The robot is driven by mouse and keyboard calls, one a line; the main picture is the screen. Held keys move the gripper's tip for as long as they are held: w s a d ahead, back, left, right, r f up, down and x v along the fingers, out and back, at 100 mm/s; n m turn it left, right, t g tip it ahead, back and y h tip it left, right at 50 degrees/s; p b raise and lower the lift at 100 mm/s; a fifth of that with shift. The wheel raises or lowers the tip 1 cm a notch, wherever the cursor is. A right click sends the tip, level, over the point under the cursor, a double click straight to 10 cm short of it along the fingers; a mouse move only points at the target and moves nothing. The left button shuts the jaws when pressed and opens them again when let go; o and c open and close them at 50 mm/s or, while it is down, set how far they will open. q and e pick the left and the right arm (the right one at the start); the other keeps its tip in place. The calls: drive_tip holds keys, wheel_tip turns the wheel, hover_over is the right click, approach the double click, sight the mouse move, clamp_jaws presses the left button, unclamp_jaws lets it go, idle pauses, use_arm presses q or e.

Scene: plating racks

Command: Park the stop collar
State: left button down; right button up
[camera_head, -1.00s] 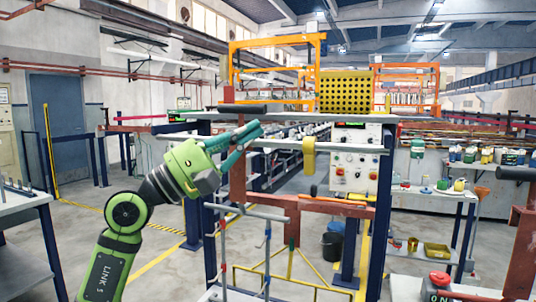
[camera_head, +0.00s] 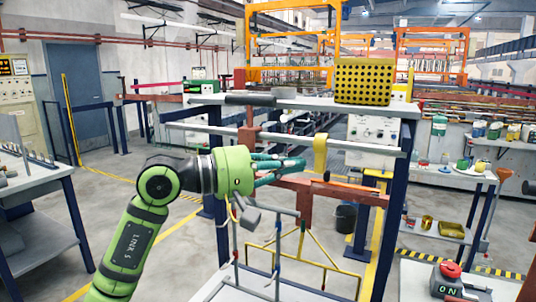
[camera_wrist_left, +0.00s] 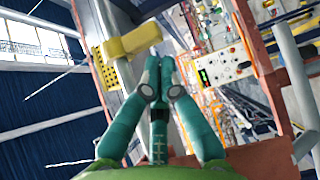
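A yellow collar-like piece (camera_head: 320,152) hangs around the grey horizontal rail (camera_head: 370,147) of the blue-legged rack; I take it to be the stop collar. It shows in the left wrist view (camera_wrist_left: 132,42) as a yellow block with a rounded end, just beyond the fingertips and to their left. My right gripper is not in view.
A reddish-brown bracket (camera_head: 249,138) sits on the rail to the left. A yellow perforated block (camera_head: 362,82) and a dark cylinder (camera_head: 250,99) lie on the top shelf. A red-button box (camera_head: 452,282) marked ON stands at lower right.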

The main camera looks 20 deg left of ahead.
use_arm(q)
drive_tip(key=shift+w+d, duration=0.3)
drive_tip(key=shift+d, duration=0.05)
drive_tip(key=d, duration=0.8)
drive_tip(key=shift+s+b, duration=0.15)
drive_tip(key=shift+b, duration=0.2)
